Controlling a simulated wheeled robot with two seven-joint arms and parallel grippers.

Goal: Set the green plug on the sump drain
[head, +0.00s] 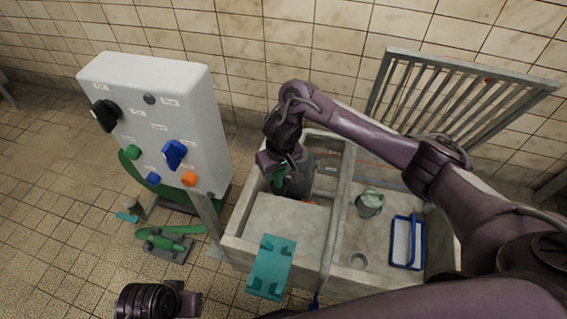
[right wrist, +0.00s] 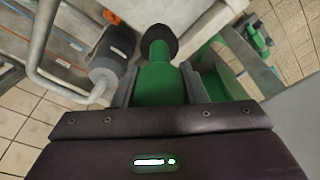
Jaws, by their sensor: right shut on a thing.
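My right gripper (head: 272,163) is shut on the green plug (head: 279,181), over the left part of the concrete sump (head: 233,215). In the right wrist view the green plug (right wrist: 160,82) sits between the two fingers of the gripper (right wrist: 158,88), with its round black end pointing away. A dark grey pump (head: 300,177) stands close beside the gripper in the sump. I cannot make out the drain for certain; the arm and pump hide part of the sump. My left gripper (head: 188,301) is low at the bottom left, apart from everything, its jaws unclear.
A white control panel (head: 160,110) with knobs stands left of the sump. A teal bracket (head: 271,268) is at the sump's front edge. A grating (head: 455,100) leans behind.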

